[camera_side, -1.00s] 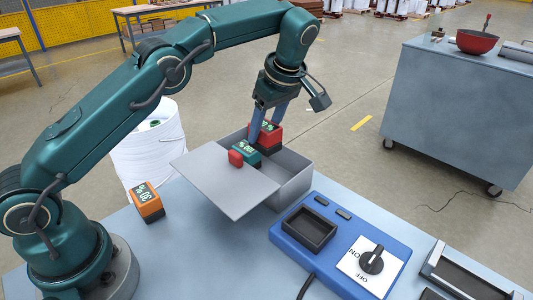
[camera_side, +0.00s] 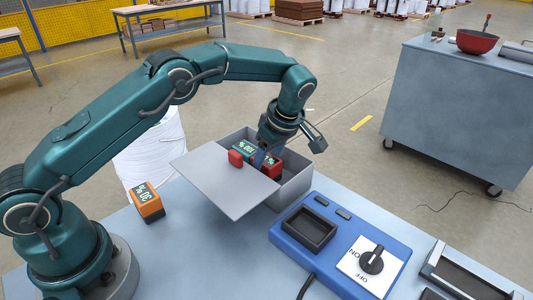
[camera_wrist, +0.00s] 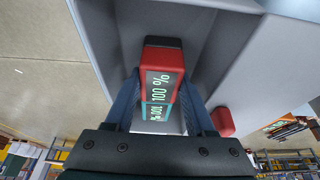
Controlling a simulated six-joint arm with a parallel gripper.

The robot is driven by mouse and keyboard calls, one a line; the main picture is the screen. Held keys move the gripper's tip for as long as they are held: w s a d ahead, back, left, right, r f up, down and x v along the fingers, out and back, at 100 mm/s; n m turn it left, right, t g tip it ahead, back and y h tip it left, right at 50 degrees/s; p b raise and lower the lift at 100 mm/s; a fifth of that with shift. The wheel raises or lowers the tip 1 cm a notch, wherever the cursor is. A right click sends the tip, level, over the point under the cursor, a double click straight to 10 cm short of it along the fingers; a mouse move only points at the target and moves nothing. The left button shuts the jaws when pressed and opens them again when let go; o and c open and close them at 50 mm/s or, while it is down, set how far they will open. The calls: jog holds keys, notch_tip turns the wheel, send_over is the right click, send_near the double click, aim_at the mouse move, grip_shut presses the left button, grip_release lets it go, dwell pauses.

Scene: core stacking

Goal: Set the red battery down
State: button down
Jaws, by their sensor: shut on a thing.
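My gripper (camera_side: 264,160) reaches down into the grey box (camera_side: 298,188) and is shut on the red battery (camera_side: 272,168). In the wrist view the red battery (camera_wrist: 163,60) sits between my two fingers (camera_wrist: 160,95), its label reading 100 %. A teal battery (camera_side: 243,148) with a 100 % label is in the box beside the red one; its teal edge also shows in the wrist view (camera_wrist: 155,112). The underside of the red battery is hidden, so I cannot tell whether it touches the box floor.
The box's grey lid (camera_side: 222,187) with a red knob (camera_side: 236,157) lies slid across the box's left part. An orange battery (camera_side: 146,202) marked 30 % stands on the table at left. A blue charger (camera_side: 330,255) with an empty slot and a dial is at front right.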

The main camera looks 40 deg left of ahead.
jog(key=shift+f, duration=0.15)
jog(key=shift+c, duration=1.2)
grip_release()
